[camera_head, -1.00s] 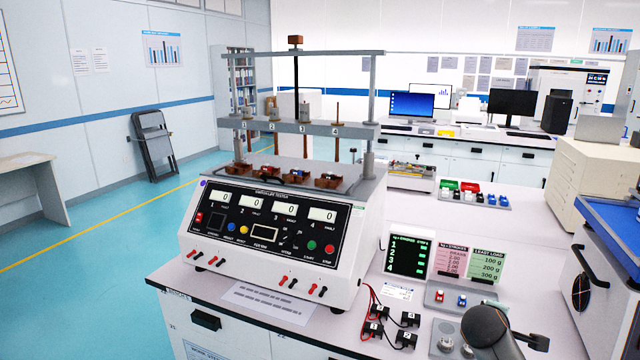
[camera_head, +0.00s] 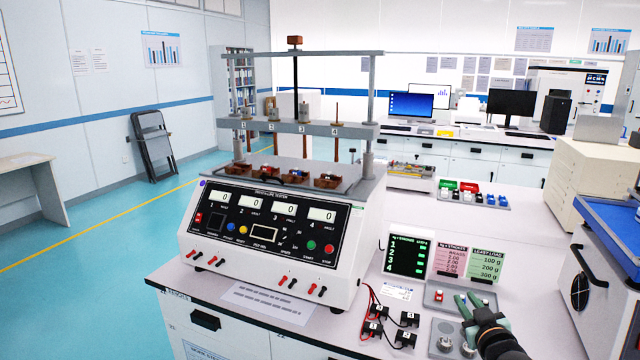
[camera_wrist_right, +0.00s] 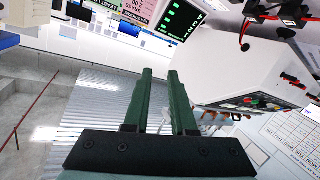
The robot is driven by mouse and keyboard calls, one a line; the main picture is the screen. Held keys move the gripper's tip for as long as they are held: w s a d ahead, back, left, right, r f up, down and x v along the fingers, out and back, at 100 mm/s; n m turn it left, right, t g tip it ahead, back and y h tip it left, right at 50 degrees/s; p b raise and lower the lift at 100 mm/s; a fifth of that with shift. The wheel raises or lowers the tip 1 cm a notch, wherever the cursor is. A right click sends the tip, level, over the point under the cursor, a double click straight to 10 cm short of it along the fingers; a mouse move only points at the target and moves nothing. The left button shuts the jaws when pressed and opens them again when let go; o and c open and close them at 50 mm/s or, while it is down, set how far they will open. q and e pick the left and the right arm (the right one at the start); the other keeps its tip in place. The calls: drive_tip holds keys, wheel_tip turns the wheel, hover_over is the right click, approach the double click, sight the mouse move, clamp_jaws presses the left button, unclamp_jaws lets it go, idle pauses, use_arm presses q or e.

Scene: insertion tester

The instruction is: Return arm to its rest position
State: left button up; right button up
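My right gripper (camera_head: 467,298) reaches in from the bottom right of the head view, with its green fingers over or just in front of a small grey tray of switches. The right wrist view shows its two fingers (camera_wrist_right: 160,75) side by side with a narrow gap between them and nothing held. Part of the tray is hidden behind the fingers. A red switch (camera_head: 438,296) shows on the tray to their left. My left gripper is in neither view.
The white tester (camera_head: 270,235) stands left of my right gripper. Black blocks with red leads (camera_head: 375,328) and a grey plate with round metal pieces (camera_head: 445,342) lie close by. Small display panels (camera_head: 408,256) stand behind.

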drive_tip(key=s+a+f+g+y, duration=0.1)
drive_tip(key=s+a+f, duration=0.2)
drive_tip(key=s+f, duration=0.25)
drive_tip(key=s+a+f+g, duration=0.1)
drive_tip(key=s+a+f, duration=0.25)
drive_tip(key=f, duration=0.35)
drive_tip(key=s+a+f+g, duration=0.1)
drive_tip(key=s+a+f, duration=0.2)
drive_tip(key=s, duration=0.6)
drive_tip(key=s+a+f+g+y, duration=0.1)
drive_tip(key=s+f, duration=0.4)
drive_tip(key=s, duration=0.5)
drive_tip(key=s+a+f+g+y, duration=0.1)
drive_tip(key=s+a+f+g, duration=0.2)
drive_tip(key=s, duration=0.6)
drive_tip(key=shift+s+a+f+m, duration=0.35)
drive_tip(key=shift+a+f, duration=0.5)
drive_tip(key=shift+a, duration=0.25)
